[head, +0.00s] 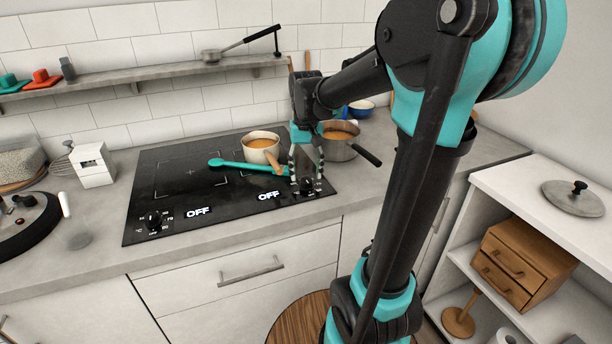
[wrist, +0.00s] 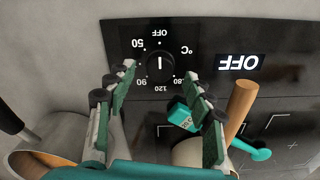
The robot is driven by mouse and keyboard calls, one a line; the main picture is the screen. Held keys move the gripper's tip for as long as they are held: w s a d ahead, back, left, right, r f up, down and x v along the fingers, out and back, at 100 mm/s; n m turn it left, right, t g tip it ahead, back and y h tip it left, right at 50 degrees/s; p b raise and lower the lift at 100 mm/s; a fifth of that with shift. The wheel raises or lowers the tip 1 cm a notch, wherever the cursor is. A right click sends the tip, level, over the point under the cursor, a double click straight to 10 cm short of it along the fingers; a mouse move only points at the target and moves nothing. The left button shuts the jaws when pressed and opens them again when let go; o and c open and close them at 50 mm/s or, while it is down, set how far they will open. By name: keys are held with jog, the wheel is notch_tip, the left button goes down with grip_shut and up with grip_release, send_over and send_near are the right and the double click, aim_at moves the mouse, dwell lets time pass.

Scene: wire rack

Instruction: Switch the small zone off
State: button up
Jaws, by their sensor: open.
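The black cooktop (head: 190,180) has two front knobs. The left knob (head: 153,219) stands beside a display (head: 198,211) reading OFF. The right knob (head: 307,187) is partly hidden by my gripper (head: 306,178); its display (head: 268,195) also reads OFF. In the wrist view, this knob (wrist: 160,65) shows a white line in line with the OFF mark, and the nearby display (wrist: 240,64) reads OFF. My gripper (wrist: 160,85) is open, its fingers to either side below the knob in the picture, holding nothing. I cannot tell which knob serves the small zone.
A cream pot (head: 262,145) of orange soup stands on the cooktop, with a teal spoon (head: 235,165) in front. A dark-handled pot (head: 340,150) stands right of the cooktop, close to my gripper. The cooktop's left side is clear.

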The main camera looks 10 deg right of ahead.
aim_at(306, 180)
notch_tip(306, 180, up, 10)
jog(key=shift+r, duration=0.15)
dwell(0.5)
